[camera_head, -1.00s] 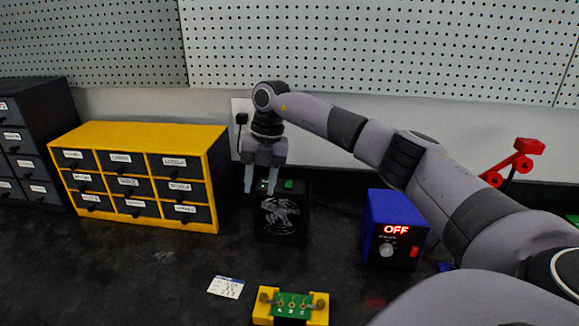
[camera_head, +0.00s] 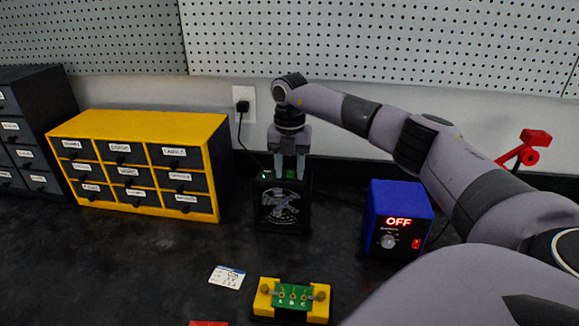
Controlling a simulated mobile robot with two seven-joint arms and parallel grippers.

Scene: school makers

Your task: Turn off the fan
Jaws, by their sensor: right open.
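The fan (camera_head: 282,208) is a small black box with a round grille on its front, standing on the dark table near the back wall. A small green patch shows on its top. My right gripper (camera_head: 289,176) points down at the top of the fan, its two fingers a little apart. The fingertips are at or just above the fan's top edge; I cannot tell whether they touch it. My left gripper is not in view.
A yellow drawer cabinet (camera_head: 140,121) stands left of the fan. A blue power box (camera_head: 397,195) reading OFF stands to the right. A green circuit board in a yellow holder (camera_head: 291,295) and a white card (camera_head: 227,277) lie in front. A wall socket (camera_head: 243,104) is behind.

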